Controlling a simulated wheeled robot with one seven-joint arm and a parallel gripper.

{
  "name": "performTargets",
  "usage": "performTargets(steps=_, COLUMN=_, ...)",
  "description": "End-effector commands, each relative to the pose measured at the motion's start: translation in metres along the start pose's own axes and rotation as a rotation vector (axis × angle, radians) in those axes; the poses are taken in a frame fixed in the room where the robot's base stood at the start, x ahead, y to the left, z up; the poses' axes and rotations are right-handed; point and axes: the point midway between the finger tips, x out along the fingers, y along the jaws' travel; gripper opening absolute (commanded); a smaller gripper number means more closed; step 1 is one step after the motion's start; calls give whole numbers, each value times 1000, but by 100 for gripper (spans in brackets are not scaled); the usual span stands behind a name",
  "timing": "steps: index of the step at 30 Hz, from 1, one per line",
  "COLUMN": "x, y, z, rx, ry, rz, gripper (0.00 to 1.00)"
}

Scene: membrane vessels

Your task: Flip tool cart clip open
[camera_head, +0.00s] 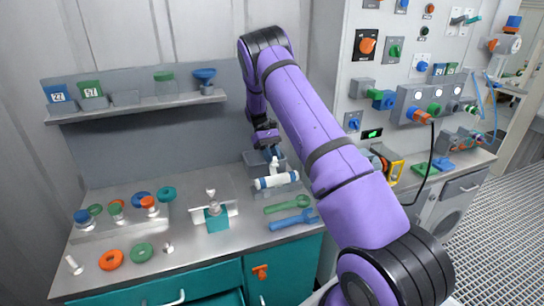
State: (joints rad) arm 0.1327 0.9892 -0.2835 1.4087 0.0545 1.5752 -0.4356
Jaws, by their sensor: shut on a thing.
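An orange clip-like fitting (260,271) sits on the teal cart front, below the front edge of the worktop. I cannot tell for sure whether it is the tool cart clip. My gripper (272,153) is at the back of the worktop, well above and behind that fitting. It points down and appears shut on the upright stem of a white fitting (275,181) with blue bands. The contact is small and partly hidden by the fingers. A grey box (252,161) stands right behind the gripper.
A green wrench (288,204) and a blue wrench (293,221) lie on the worktop front. A small white stand with a teal block (217,222) is left of them. Orange (111,260) and green (142,253) rings lie front left. A control panel (418,97) rises at the right.

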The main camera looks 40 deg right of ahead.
Motion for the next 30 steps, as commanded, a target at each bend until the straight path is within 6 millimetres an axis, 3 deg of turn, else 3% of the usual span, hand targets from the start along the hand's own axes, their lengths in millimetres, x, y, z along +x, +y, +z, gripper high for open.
performTargets(steps=1, x=4, y=-2, z=-2, rx=-2, ry=-8, rz=-4, gripper=0)
performTargets(steps=2, x=4, y=-2, z=-2, rx=-2, ry=-8, rz=-4, gripper=32)
performTargets(steps=4, x=4, y=-1, z=-2, rx=-2, ry=-7, rz=-3, gripper=48)
performTargets(steps=5, x=4, y=-1, z=-1, rx=-2, ry=-6, rz=-3, gripper=51)
performTargets(steps=16, x=-3, y=-1, z=4, rx=0, ry=-2, rz=-2, gripper=51)
performTargets(steps=23, x=-22, y=-6, z=28, rx=-2, ry=-4, rz=-2, gripper=51)
performTargets(steps=30, x=8, y=-19, z=57, rx=-2, ry=-5, rz=-3, gripper=51)
